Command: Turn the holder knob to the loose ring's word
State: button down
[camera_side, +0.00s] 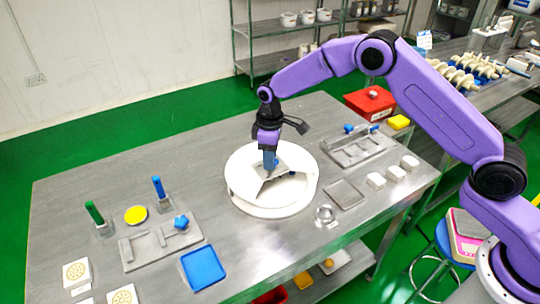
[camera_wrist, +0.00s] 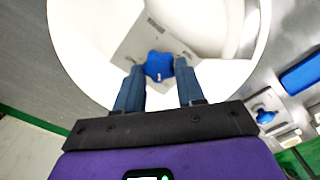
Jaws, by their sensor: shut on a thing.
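My gripper (camera_side: 269,168) points down into a wide white round dish (camera_side: 238,202) on the steel table. Its two blue fingers (camera_wrist: 158,82) are shut on a blue lobed knob (camera_wrist: 158,66), which sits on a grey holder plate (camera_wrist: 138,38) in the dish. A small white mark shows on the knob. The plate (camera_side: 266,187) also shows in the side view, partly behind the fingers. Marks on the plate are too small to read. A small shiny ring (camera_side: 325,215) lies on the table just right of the dish; no word on it is legible.
A grey fixture with a blue knob (camera_side: 181,222) and a blue tray (camera_side: 204,267) lie to the left. Another fixture (camera_side: 360,149), a flat grey plate (camera_side: 345,194) and white blocks (camera_side: 376,181) stand right. A red box (camera_side: 370,103) is behind.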

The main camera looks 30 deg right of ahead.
jog(key=shift+m, duration=2.3)
jog(key=shift+w+d+m, duration=0.1)
jog(key=shift+d+m, duration=0.05)
jog(key=shift+m, duration=1.85)
jog(key=shift+d+m, duration=0.1)
jog(key=shift+m, duration=3.7)
jog(key=shift+d+m, duration=0.1)
jog(key=shift+m, duration=0.4)
jog(key=c, duration=0.7)
grip_release()
